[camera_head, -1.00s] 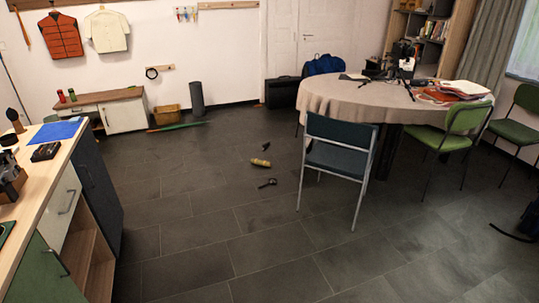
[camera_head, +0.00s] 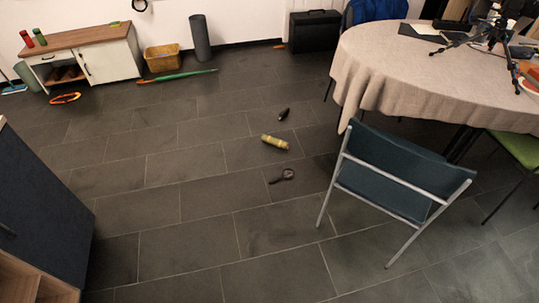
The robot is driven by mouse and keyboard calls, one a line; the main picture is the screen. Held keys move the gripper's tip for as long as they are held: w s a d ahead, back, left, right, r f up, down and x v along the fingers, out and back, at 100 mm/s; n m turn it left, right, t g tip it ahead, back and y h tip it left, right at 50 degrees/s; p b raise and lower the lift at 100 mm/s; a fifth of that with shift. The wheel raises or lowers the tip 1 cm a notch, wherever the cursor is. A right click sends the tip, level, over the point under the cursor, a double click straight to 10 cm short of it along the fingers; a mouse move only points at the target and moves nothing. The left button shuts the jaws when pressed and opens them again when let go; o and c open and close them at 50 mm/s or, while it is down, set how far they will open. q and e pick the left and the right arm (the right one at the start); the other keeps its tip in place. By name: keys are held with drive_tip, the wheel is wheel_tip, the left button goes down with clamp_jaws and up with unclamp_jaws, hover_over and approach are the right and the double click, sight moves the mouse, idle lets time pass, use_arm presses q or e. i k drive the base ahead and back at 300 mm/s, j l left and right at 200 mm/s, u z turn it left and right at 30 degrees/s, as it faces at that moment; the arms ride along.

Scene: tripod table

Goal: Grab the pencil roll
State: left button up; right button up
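A small yellow-green cylinder (camera_head: 274,142) lies on its side on the grey tiled floor (camera_head: 200,210), near the middle of the view. It has a roll-like shape, but I cannot tell if it is the pencil roll. A small dark object (camera_head: 283,114) lies just behind it. A dark object with a round end, like a magnifier (camera_head: 282,176), lies in front of it. Nothing else in view is clearly a pencil roll. Neither of my grippers is in view.
A blue chair (camera_head: 400,175) stands right of the floor items, by a round table (camera_head: 400,70) with a cloth and a black tripod (camera_head: 485,35). A dark cabinet (camera_head: 40,210) is at left. A wooden-topped cabinet (camera_head: 105,55) and yellow basket (camera_head: 162,58) stand behind.

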sight(270, 140)
drive_tip(key=i+z, duration=0.1)
drive_tip(key=i, duration=0.4)
drive_tip(key=z, duration=0.4)
drive_tip(key=i+j+z, duration=0.1)
drive_tip(key=z, duration=0.3)
drive_tip(key=i+z, duration=0.1)
drive_tip(key=z, duration=0.25)
drive_tip(key=i+j+z, duration=0.35)
drive_tip(key=j, duration=0.35)
drive_tip(key=j+z, duration=0.4)
drive_tip(key=j, duration=0.25)
drive_tip(key=i+j+z, duration=0.1)
drive_tip(key=j+z, duration=0.25)
drive_tip(key=j, duration=0.45)
